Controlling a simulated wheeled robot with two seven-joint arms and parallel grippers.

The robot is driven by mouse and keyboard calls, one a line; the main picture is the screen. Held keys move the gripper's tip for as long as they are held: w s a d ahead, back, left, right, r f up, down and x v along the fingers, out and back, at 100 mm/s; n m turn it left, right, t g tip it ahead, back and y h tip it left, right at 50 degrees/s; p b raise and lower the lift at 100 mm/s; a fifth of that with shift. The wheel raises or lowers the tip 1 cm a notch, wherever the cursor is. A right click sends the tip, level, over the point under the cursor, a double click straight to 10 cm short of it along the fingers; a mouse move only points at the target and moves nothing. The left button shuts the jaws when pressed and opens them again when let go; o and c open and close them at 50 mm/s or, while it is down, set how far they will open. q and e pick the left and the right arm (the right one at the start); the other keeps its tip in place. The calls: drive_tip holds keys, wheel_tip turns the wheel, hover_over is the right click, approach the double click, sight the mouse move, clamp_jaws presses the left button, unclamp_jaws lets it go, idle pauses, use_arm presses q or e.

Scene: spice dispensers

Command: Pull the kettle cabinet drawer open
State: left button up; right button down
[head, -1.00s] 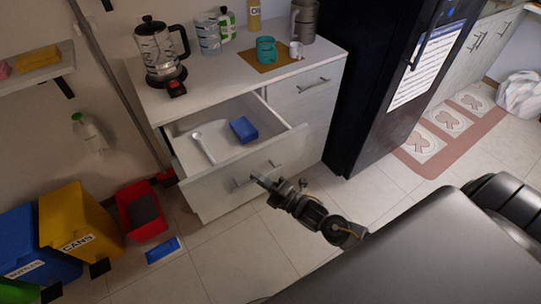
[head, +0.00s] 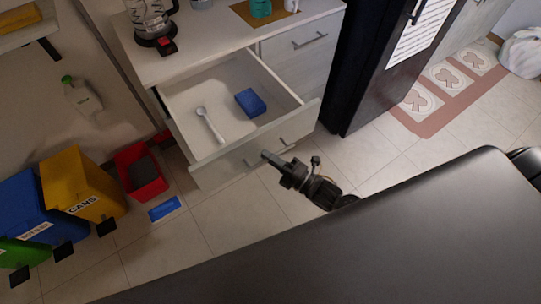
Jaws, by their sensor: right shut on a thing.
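The kettle cabinet drawer (head: 218,165) is pulled well out of the cabinet, and its inside shows. A white spoon-like utensil (head: 209,123) and a blue block (head: 251,102) lie in it. My right gripper (head: 267,156) is at the drawer front, shut on the metal bar handle (head: 286,146). The fingers cover the middle of the handle. The kettle (head: 150,18) stands on the counter above, cut off by the top edge. My left gripper is not in view.
A closed drawer (head: 300,60) is to the right, beside a black fridge (head: 370,70). A red bin (head: 140,172), a yellow bin (head: 82,185) and a blue bin (head: 28,205) stand on the left.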

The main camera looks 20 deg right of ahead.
drive_tip(key=c, duration=1.5)
unclamp_jaws()
